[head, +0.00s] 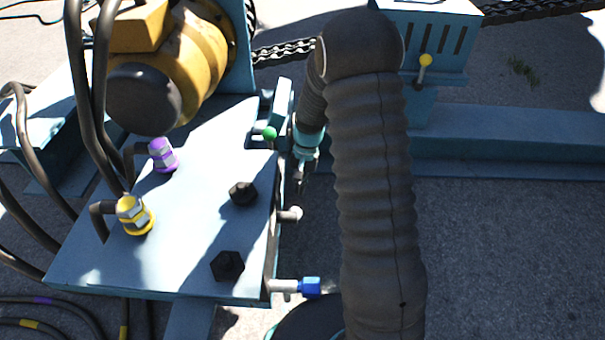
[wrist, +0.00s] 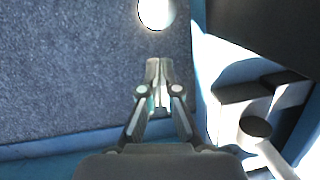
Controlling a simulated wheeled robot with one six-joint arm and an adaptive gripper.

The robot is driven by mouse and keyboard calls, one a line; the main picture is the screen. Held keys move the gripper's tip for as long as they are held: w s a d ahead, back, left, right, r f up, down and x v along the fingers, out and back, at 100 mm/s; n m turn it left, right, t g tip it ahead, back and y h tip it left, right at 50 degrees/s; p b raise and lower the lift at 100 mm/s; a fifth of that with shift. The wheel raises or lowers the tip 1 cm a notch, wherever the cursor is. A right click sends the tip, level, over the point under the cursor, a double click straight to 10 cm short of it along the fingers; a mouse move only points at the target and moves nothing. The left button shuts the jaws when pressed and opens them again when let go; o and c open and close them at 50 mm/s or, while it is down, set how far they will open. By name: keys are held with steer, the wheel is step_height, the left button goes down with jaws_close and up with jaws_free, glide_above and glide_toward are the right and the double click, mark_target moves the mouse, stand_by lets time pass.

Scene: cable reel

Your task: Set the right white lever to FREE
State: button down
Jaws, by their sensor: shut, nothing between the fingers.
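A lever with a round white knob (head: 291,214) sticks out from the right side of the blue plate in the head view. A bright white knob (wrist: 155,10) shows at the top edge of the wrist view, just beyond my fingertips and apart from them; it looks like the same lever. My gripper (head: 301,181) points down beside the plate's right edge, behind the white knob. In the wrist view its fingers (wrist: 159,72) are together and hold nothing. No FREE marking can be read, and the lever's setting cannot be told.
A blue-ended fitting (head: 311,286) is nearer on the same plate side. A green knob (head: 270,133) sits close left of my gripper. The blue plate (head: 190,235) carries black bolts and hose fittings. A yellow knob (head: 425,60) is on the far box.

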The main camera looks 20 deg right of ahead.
steer(key=shift+s+a+f, duration=0.35)
steer(key=shift+s+f, duration=0.05)
steer(key=shift+s, duration=0.25)
steer(key=shift+s+a+f, duration=0.35)
steer(key=shift+s+f, duration=0.05)
steer(key=shift+s, duration=0.25)
steer(key=shift+f, duration=0.1)
